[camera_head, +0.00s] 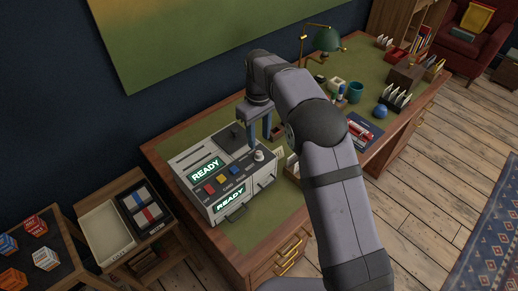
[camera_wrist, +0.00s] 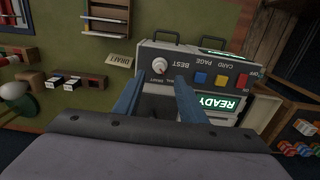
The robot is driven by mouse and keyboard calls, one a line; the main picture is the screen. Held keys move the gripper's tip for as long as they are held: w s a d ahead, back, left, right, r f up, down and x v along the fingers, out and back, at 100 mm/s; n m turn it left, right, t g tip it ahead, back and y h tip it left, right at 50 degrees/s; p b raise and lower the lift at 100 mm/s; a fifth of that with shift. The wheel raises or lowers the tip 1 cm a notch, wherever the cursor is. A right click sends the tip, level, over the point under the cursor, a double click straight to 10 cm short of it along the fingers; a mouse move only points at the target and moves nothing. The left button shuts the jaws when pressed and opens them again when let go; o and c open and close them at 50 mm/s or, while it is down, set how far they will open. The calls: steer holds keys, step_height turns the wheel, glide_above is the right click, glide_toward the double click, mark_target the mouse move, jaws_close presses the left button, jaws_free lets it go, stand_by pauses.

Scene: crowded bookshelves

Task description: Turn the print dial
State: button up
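The print dial (camera_head: 259,155) is a small pale knob on the sloped control panel of a grey printer (camera_head: 183,165) on the desk. In the wrist view the dial (camera_wrist: 159,66) sits upside down near labels that read BEST and DRAFT. Yellow, red and blue buttons (camera_wrist: 221,80) are in a row beside it. Green READY displays (camera_head: 207,169) are lit. My gripper (camera_head: 260,142) points down over the printer, close to the dial. In the wrist view its two blue fingers (camera_wrist: 158,84) are apart with nothing between them. I cannot tell the exact height gap to the dial.
A green-topped desk (camera_head: 255,227) carries a lamp (camera_head: 326,40), a teal cup (camera_head: 355,91), a blue ball (camera_head: 380,111) and card holders. A low stand with trays (camera_head: 105,234) and a table with small boxes (camera_head: 45,258) are left. Desk space before the printer is clear.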

mark_target(259, 153)
steer(key=shift+f+p, duration=1.15)
steer(key=shift+f, duration=2.2)
jaws_close()
